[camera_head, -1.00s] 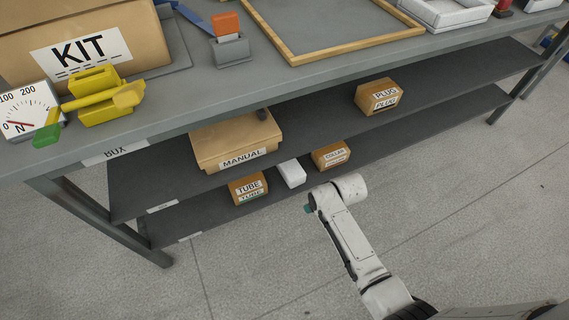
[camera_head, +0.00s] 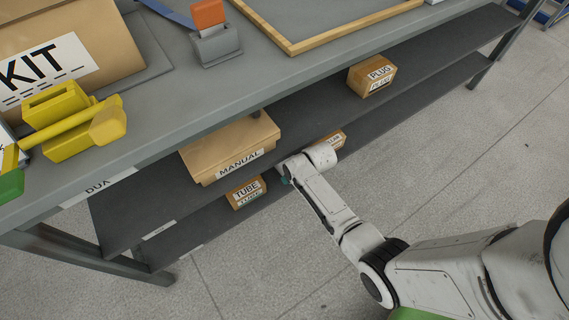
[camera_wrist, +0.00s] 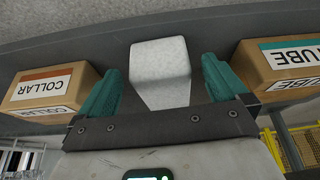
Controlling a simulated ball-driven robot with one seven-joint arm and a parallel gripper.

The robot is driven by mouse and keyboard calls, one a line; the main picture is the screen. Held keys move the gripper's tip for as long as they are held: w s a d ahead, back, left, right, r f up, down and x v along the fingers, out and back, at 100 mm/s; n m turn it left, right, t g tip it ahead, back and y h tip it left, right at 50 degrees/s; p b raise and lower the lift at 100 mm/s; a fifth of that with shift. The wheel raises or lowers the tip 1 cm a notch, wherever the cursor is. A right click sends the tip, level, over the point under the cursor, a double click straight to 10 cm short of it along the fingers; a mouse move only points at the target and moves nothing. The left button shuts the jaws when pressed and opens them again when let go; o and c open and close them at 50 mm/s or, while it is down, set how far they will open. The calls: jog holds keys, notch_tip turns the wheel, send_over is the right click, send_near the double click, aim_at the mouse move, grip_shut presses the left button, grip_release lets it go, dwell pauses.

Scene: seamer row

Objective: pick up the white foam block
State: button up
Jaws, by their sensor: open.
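The white foam block (camera_wrist: 160,72) is in the middle of the wrist view, on the dark lower shelf (camera_wrist: 212,40). My gripper (camera_wrist: 161,66) is open, with one teal finger to each side of the block in that view. A gap shows between the block and each finger; I cannot tell how far the fingertips reach along it. In the head view my arm hides the block, and only a bit of teal on my gripper (camera_head: 284,180) shows at the lower shelf's edge.
The COLLAR box (camera_wrist: 48,92) and the TUBE box (camera_wrist: 275,68) flank the block, leaving limited side room. The MANUAL box (camera_head: 230,147) and the PLUG box (camera_head: 370,76) are on the shelf above. The grey bench top (camera_head: 185,95) overhangs; open floor lies in front.

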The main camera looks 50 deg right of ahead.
jog(key=b+x, duration=0.2)
jog(key=x, duration=0.1)
jog(key=shift+w+f, duration=0.15)
jog(key=shift+f, duration=0.2)
jog(key=shift+c, duration=0.2)
jog(key=c, duration=0.9)
